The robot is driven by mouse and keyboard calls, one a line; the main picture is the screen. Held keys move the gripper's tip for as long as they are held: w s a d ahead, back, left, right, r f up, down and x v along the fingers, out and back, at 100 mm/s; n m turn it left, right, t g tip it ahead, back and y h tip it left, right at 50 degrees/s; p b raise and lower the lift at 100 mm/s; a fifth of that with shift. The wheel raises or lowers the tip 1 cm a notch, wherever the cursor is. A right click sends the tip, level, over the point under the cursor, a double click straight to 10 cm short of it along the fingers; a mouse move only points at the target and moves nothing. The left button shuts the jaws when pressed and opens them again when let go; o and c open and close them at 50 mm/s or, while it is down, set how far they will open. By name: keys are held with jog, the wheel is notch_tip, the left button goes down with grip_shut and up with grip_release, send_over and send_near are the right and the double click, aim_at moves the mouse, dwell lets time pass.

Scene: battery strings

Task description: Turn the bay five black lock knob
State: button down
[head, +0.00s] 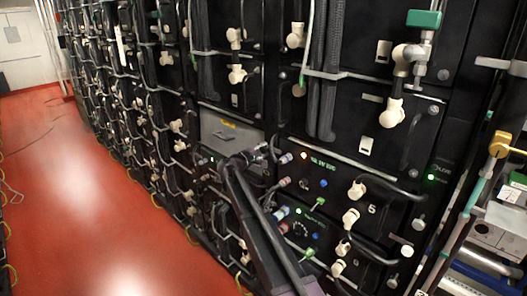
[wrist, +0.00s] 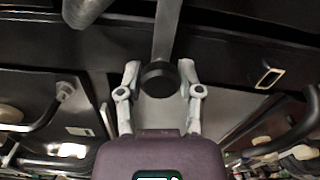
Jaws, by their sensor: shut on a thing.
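In the wrist view, a round black knob (wrist: 160,78) sits on the front of a dark cabinet, below a grey vertical strip. My gripper (wrist: 159,76) has one grey finger on each side of the knob and is shut on it. The purple gripper body fills the bottom of that view. In the head view, my dark arm reaches up from the bottom to the cabinet front. The knob cannot be made out there. A drawer marked 5 (head: 372,209) is to the right of my arm.
Cream connectors (head: 352,216) and black bar handles (head: 392,187) stick out near my arm. Hanging cables (head: 323,75) run down the front above it. A panel with lit lamps (head: 303,156) is close by. The red floor (head: 75,190) at left is mostly clear.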

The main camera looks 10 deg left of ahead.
jog(key=shift+c, duration=1.3)
grip_release()
jog(key=shift+s+a, duration=0.1)
jog(key=v, duration=1.1)
jog(key=shift+s+a, duration=0.25)
jog(key=shift+s, duration=0.05)
jog(key=s+d+f+m+g+y, duration=0.1)
jog(key=s+d+f+m+g, duration=0.2)
jog(key=d, duration=0.6)
jog(key=s+d+f+m+g+y, duration=0.1)
jog(key=s+d+f+g, duration=0.2)
jog(key=s+d+f, duration=0.35)
jog(key=s+d+f+m+g, duration=0.2)
jog(key=d+f+m+g, duration=0.1)
jog(key=d, duration=0.8)
jog(key=s+d+f+m+g+y, duration=0.2)
jog(key=s+d+f+y, duration=0.1)
jog(key=s, duration=0.7)
jog(key=s+d+f+m+g+y, duration=0.3)
jog(key=s+d+y, duration=0.2)
jog(key=s, duration=0.5)
jog(key=shift+s+d+y, duration=0.2)
jog(key=shift+s+y, duration=0.1)
jog(key=shift+y, duration=0.2)
